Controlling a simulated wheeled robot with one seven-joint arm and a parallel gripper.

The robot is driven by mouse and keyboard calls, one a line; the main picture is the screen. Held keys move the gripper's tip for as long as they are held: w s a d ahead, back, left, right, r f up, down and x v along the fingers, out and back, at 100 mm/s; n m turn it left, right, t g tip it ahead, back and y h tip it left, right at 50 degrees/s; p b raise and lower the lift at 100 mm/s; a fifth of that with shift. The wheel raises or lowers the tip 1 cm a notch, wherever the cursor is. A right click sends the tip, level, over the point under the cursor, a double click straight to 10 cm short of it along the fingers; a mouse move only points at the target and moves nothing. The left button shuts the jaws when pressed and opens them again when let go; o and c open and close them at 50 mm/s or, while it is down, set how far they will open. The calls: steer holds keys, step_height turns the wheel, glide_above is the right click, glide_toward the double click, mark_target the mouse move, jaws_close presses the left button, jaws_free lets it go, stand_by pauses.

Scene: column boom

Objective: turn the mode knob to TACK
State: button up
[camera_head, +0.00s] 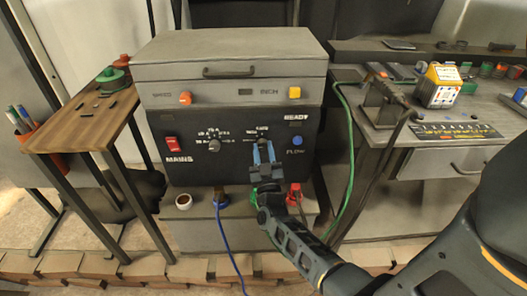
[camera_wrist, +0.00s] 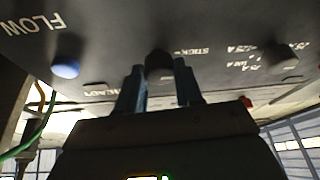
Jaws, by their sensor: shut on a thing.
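The black machine panel (camera_head: 180,130) faces me, with white lettering. My gripper (camera_head: 264,152) is at the panel's right half, its blue fingers over the mode knob. In the wrist view, the dark mode knob (camera_wrist: 158,63) sits between the two blue fingers, one on each side, and they are shut on it. The word STICK is printed beside it; I cannot read TACK. The knob's pointer is hidden, so its setting cannot be told. In the head view my fingers cover this knob.
A second dial (camera_head: 215,145) is left of my gripper, and a red MAINS switch (camera_head: 171,142) is farther left. The blue FLOW button (camera_head: 297,140) is close on the right. A green cable (camera_head: 349,150) hangs right.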

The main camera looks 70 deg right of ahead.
steer(key=shift+m+g, duration=0.4)
steer(key=shift+m, duration=0.1)
steer(key=m+g, duration=0.1)
steer(key=m, duration=0.1)
steer(key=m+g+h+b, duration=0.1)
steer(key=m, duration=0.2)
steer(key=shift+w+f+h, duration=0.1)
steer(key=shift+w+h, duration=0.05)
steer(key=shift+h, duration=0.15)
steer(key=shift+w+a+m+g+b, duration=0.1)
steer(key=shift+m+g+b, duration=0.1)
steer(key=shift+m+g, duration=1.15)
steer(key=shift+w+a+m+g+b, duration=0.15)
steer(key=shift+m+g, duration=0.5)
steer(key=shift+m, duration=1.4)
steer(key=shift+s+d, duration=0.1)
steer(key=o, duration=1)
steer(key=shift+o, duration=0.2)
steer(key=v, duration=0.7)
steer(key=shift+a, duration=0.35)
